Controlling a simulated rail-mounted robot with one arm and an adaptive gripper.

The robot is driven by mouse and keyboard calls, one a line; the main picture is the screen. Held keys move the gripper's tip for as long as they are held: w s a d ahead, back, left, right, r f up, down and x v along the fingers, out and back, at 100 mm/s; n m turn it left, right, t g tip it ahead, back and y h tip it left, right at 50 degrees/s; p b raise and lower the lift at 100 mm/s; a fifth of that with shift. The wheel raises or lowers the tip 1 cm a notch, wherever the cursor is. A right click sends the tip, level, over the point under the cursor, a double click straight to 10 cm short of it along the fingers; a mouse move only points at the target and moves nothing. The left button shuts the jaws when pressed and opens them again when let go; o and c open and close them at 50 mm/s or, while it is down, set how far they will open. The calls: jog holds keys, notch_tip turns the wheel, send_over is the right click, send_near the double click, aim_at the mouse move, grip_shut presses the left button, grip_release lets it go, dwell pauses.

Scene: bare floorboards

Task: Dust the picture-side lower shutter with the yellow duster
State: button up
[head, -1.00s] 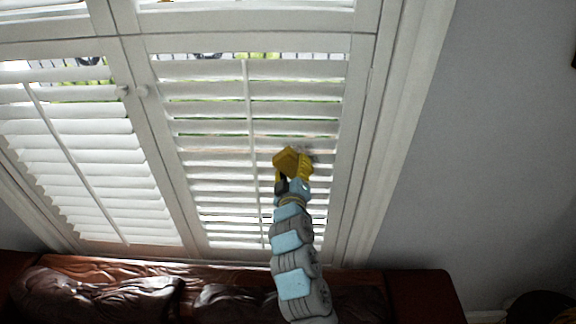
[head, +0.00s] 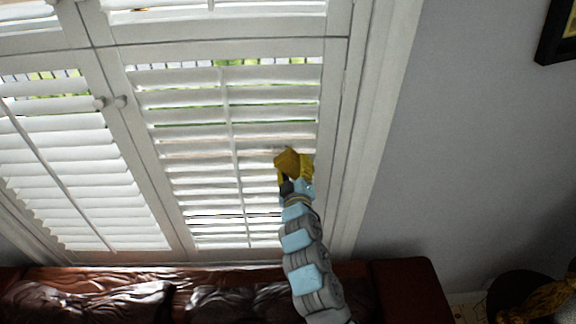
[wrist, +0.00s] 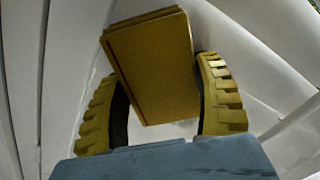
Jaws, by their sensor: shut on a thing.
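The lower shutter nearer the framed picture is the right-hand white louvred panel (head: 190,123) with a vertical tilt rod. My gripper (head: 293,180) is at its right part, somewhat below mid-height. The gripper is shut on the yellow duster (head: 288,160). In the wrist view the duster (wrist: 155,65) is a yellow block between the two ridged yellow fingers of my gripper (wrist: 160,85). White slats lie close behind it. I cannot tell whether the duster touches them. The slats directly behind the duster are hidden.
The left lower shutter (head: 65,160) has a knob beside the right one's knob. A dark red leather sofa (head: 405,290) stands below the window. A dark-framed picture (head: 552,40) hangs on the grey wall (head: 450,150). Something yellowish (head: 535,300) shows at the lower right.

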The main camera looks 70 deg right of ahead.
aim_at(268, 155)
jog(key=shift+w+a+f+b, duration=0.1)
jog(key=shift+w+a+b, duration=0.25)
jog(key=shift+w+b, duration=0.4)
jog(key=shift+w+a+b, duration=0.3)
jog(key=shift+w+b, duration=0.4)
jog(key=shift+w, duration=0.05)
jog(key=shift+w+a+f+b, duration=0.1)
jog(key=shift+w+a+b, duration=0.25)
jog(key=shift+w+b, duration=0.4)
jog(key=shift+w+a+r+b, duration=0.1)
jog(key=shift+w+a+b, duration=0.2)
jog(key=shift+w, duration=0.15)
jog(key=shift+w+a+r+b, duration=0.15)
jog(key=shift+w+b, duration=0.15)
jog(key=shift+w, duration=0.15)
jog(key=shift+r+p, duration=0.85)
jog(key=shift+r, duration=0.4)
jog(key=shift+s+d+p, duration=0.5)
jog(key=shift+s+p, duration=0.15)
jog(key=shift+s, duration=0.4)
jog(key=shift+s+d+p, duration=0.45)
jog(key=shift+s+p, duration=0.2)
jog(key=shift+s, duration=0.35)
jog(key=shift+s+d+p, duration=0.5)
jog(key=shift+s+p, duration=0.15)
jog(key=shift+s, duration=0.5)
